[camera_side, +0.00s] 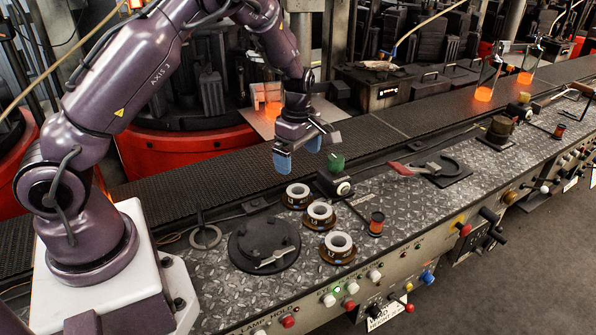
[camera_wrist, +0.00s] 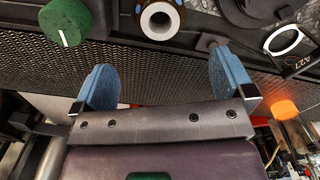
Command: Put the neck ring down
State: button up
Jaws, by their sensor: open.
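My gripper (camera_side: 298,153) hangs above the dark conveyor, its two blue fingers apart with nothing between them. The wrist view also shows the open fingers (camera_wrist: 165,86). Three pale ring-shaped pieces with brown bases stand on the metal bench: a rear one (camera_side: 298,191), a middle one (camera_side: 320,211) and a front one (camera_side: 338,242). Which is the task's neck ring I cannot tell. One such piece (camera_wrist: 160,19) is at the top of the wrist view, beyond the fingers and apart from them. The gripper is above and behind the rear piece in the side view.
A green knob (camera_side: 336,162) stands right of the gripper. A round dark plate (camera_side: 264,250) with a metal tool and a flat ring (camera_side: 205,237) lie to the left. A small orange-and-black spool (camera_side: 377,222) and a red-handled tool (camera_side: 400,169) are to the right. The conveyor (camera_side: 230,183) is clear beneath.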

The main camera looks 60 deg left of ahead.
jog(key=s+d+r+m+t+h, duration=0.1)
jog(key=s+d+r+m, duration=0.3)
jog(key=r, duration=0.4)
jog(key=s+d+r+m+t+h, duration=0.1)
jog(key=s+d+r+m, duration=0.3)
jog(key=r, duration=0.4)
jog(key=s+d+r+m+t+y, duration=0.1)
jog(key=s+d+r+m, duration=0.1)
jog(key=s+m, duration=0.4)
jog(key=s+d+r+m+t+y, duration=0.1)
jog(key=s+d+r+m+t, duration=0.1)
jog(key=s+r+m, duration=0.3)
jog(key=s+m, duration=0.2)
jog(key=m, duration=0.1)
jog(key=shift+s+d+r+t, duration=0.2)
jog(key=shift+s+d+t, duration=0.05)
jog(key=shift+s+t, duration=0.05)
